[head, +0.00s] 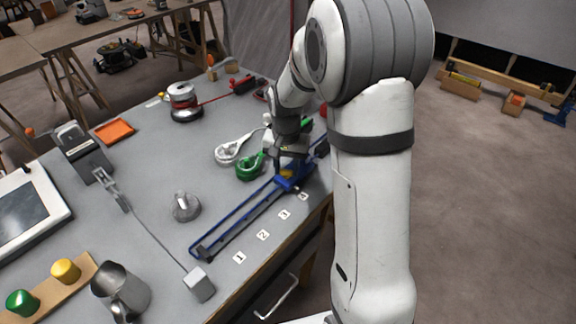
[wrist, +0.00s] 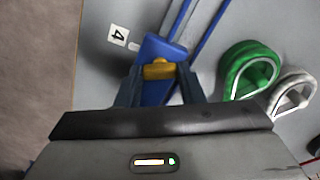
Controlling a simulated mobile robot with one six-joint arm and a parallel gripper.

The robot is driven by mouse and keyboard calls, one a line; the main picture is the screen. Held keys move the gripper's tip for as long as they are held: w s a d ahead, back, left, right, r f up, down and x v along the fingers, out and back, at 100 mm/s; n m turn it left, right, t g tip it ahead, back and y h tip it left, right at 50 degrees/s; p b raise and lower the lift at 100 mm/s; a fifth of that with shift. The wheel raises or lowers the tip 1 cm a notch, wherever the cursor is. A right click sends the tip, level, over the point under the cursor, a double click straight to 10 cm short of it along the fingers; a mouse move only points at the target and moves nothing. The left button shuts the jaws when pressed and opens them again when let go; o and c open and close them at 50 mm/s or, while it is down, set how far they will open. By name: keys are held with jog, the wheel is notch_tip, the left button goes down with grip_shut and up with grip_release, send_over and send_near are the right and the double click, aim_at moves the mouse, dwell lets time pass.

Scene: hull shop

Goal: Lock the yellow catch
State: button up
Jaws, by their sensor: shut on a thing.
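The yellow catch (wrist: 158,70) sits on top of a blue slider block (wrist: 153,50), which rides on blue rails. My gripper (wrist: 158,84) is shut with the yellow catch between its fingers. Only a bit of yellow shows there under the fingers. Whether the catch is locked cannot be told. The number label 4 (wrist: 118,36) lies beside the slider.
A green looped strap (head: 250,168) and a white one (head: 232,149) lie close to the slider. Number labels line the table's front edge. A grey knob (head: 186,207) and a cable with a grey block (head: 199,284) are to the left.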

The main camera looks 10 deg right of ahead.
aim_at(286, 170)
jog(key=m, duration=0.5)
jog(key=shift+w, duration=0.1)
jog(key=shift+r+m, duration=0.1)
jog(key=shift+m, duration=0.3)
jog(key=o, duration=1)
jog(key=shift+r, duration=3.85)
